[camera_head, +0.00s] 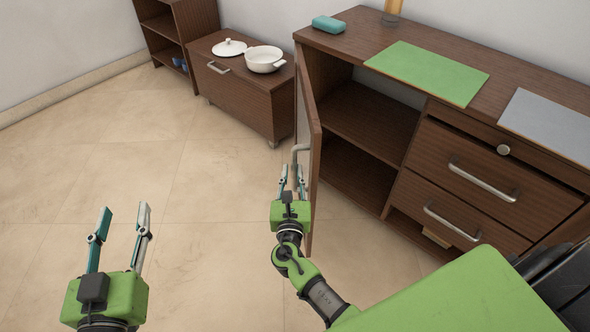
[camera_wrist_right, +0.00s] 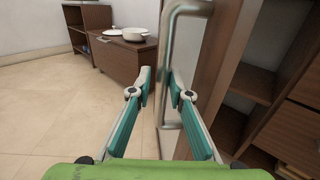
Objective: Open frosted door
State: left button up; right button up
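The frosted door (camera_head: 309,115) of the wooden cabinet stands ajar, swung out from the opening and seen nearly edge-on. Its metal handle (camera_head: 296,150) is on the outer side; in the right wrist view the vertical handle bar (camera_wrist_right: 168,55) lies between the fingers in the picture. My right gripper (camera_head: 291,172) is beside the door by the handle's lower end. Its fingers are parted in the right wrist view (camera_wrist_right: 161,82), with no clear grip on the bar. My left gripper (camera_head: 124,212) is open and empty above the floor, away from the door.
Open shelves (camera_head: 370,125) show behind the door, with drawers (camera_head: 470,190) to their right. A green mat (camera_head: 427,72), a grey mat (camera_head: 550,124) and a teal object (camera_head: 328,24) lie on top. A low cabinet (camera_head: 240,98) holds a white pot (camera_head: 264,60). Floor at left is clear.

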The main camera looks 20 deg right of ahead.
jog(key=s+a, duration=0.8)
jog(key=a, duration=0.3)
jog(key=shift+s, duration=0.35)
dwell(0.7)
